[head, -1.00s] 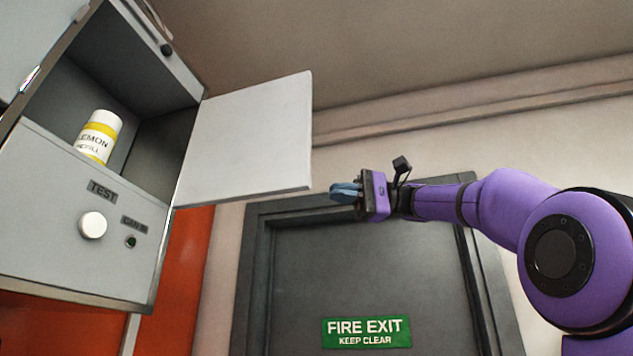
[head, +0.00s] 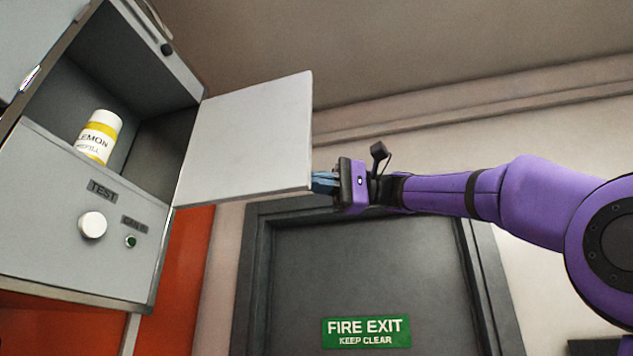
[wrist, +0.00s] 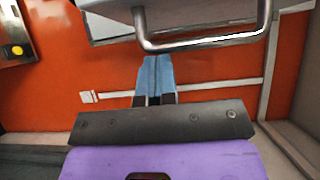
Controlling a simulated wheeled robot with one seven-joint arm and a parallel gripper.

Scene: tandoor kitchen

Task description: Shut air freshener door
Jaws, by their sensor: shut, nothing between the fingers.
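The air freshener (head: 60,220) is a grey wall box at the left in the head view. Its pale door (head: 245,140) stands open, swung out to the right from the box's right edge. A lemon refill can (head: 97,138) stands inside the open compartment. My gripper (head: 322,183) is shut and empty, with its blue fingertips at the door's lower right corner. Whether they touch it I cannot tell. In the wrist view the blue fingers (wrist: 155,75) are together, below a metal bar handle (wrist: 205,42) on a grey panel.
A white knob (head: 93,225) and a small green light (head: 131,241) sit on the box front below the compartment. A dark door (head: 360,270) with a green fire exit sign (head: 366,332) is behind my arm. A wall socket (wrist: 88,97) shows in the wrist view.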

